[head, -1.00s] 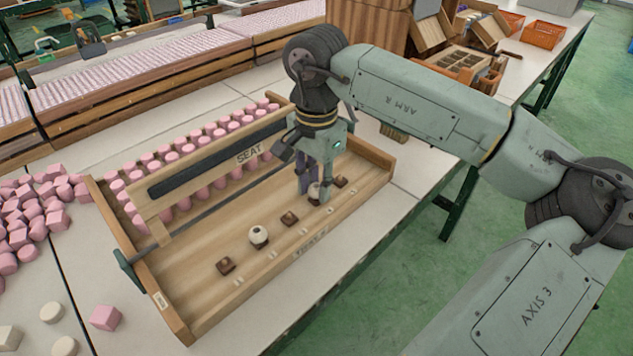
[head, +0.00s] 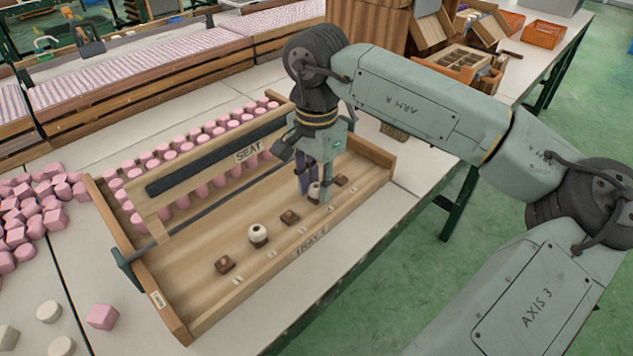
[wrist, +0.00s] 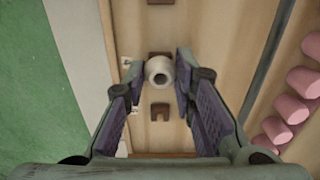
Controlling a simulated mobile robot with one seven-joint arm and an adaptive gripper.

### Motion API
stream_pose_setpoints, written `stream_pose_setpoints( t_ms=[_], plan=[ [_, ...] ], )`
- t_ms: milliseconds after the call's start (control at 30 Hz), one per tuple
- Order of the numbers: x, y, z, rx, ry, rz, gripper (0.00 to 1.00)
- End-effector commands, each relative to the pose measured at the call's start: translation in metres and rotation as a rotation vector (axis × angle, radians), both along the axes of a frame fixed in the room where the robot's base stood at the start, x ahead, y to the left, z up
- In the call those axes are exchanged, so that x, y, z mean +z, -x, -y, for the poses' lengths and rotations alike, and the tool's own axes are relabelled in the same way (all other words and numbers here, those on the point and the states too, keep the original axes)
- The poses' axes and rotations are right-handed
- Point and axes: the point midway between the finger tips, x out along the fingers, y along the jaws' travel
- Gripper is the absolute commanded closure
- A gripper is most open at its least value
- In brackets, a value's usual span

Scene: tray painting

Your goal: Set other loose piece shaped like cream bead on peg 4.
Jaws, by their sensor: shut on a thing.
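A cream bead (wrist: 160,70) is held between the fingertips of my gripper (wrist: 159,71), with its hole showing from above. In the head view the bead (head: 314,190) is partly hidden by a finger, low over the row of brown peg blocks in the wooden tray (head: 172,322). A brown block (wrist: 160,54) shows just behind the bead in the wrist view; I cannot tell whether the bead touches it. Another cream bead (head: 258,233) sits on a block further left in the row. Bare blocks (head: 290,217) (head: 341,180) stand either side of my gripper.
A dark bar marked SEAT (head: 215,160) and a thin rod (head: 200,212) run along the tray behind the row. Pink pieces (head: 30,215) lie to the left. Loose cream pieces (head: 48,312) and a pink block (head: 102,316) lie on the table at front left.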

Motion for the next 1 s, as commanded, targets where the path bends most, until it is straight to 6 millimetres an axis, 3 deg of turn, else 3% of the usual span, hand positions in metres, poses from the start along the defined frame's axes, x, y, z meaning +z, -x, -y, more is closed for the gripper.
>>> stream_pose_setpoints(
  t_ms=[367, 600, 900, 1000],
  plan=[
    [0.0000, 0.0000, 0.0000, 0.000, 0.000, 0.000, 0.53],
    [-0.0001, 0.0001, 0.0001, 0.000, 0.000, 0.000, 0.52],
    [-0.0001, 0.0001, 0.0001, 0.000, 0.000, 0.000, 0.32],
    [-0.0001, 0.0001, 0.0001, 0.000, 0.000, 0.000, 0.32]
  ],
)
